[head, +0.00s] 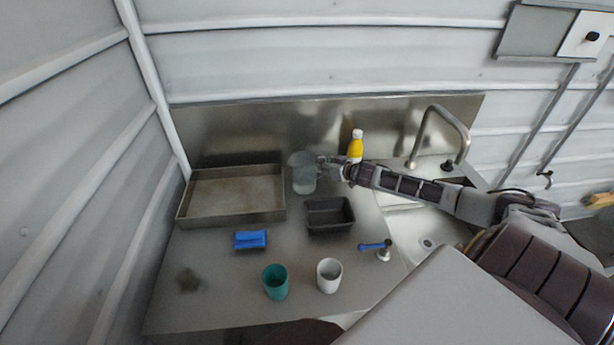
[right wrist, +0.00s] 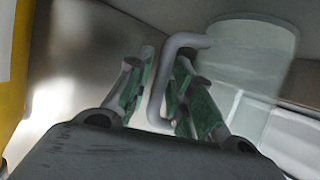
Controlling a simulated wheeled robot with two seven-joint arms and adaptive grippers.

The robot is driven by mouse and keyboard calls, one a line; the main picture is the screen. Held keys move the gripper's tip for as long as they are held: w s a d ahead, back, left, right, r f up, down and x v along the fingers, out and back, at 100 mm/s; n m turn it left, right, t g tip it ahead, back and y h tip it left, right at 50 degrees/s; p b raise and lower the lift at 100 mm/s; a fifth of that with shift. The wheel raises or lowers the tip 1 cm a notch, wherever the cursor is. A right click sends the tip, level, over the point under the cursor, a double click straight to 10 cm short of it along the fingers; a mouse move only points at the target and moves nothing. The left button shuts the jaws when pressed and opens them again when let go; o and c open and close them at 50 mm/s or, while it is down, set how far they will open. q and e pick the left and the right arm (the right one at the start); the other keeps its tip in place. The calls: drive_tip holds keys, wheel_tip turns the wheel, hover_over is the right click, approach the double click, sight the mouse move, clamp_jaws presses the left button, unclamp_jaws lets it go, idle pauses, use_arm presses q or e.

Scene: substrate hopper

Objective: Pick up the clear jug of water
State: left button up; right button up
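The clear jug (head: 303,173) stands upright at the back of the steel counter, right of the metal tray. In the right wrist view the jug (right wrist: 252,55) fills the upper right, with its pale handle (right wrist: 161,85) turned toward me. My right gripper (head: 329,165) reaches in from the right at the jug's handle side. In the right wrist view its green-padded fingers (right wrist: 160,75) stand apart, one on each side of the handle, with a visible gap on the left. I cannot tell whether the right finger touches the handle. My left gripper is not in view.
A yellow bottle (head: 355,146) stands close behind my right gripper. A shallow metal tray (head: 232,216) is left of the jug, and a dark bin (head: 330,229) is in front. A blue sponge (head: 250,239), teal cup (head: 275,282) and white cup (head: 329,275) stand nearer. A faucet (head: 462,130) rises right.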

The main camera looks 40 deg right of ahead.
clamp_jaws()
drive_tip(key=shift+r, duration=0.35)
idle(0.7)
drive_tip(key=shift+r, duration=4.65)
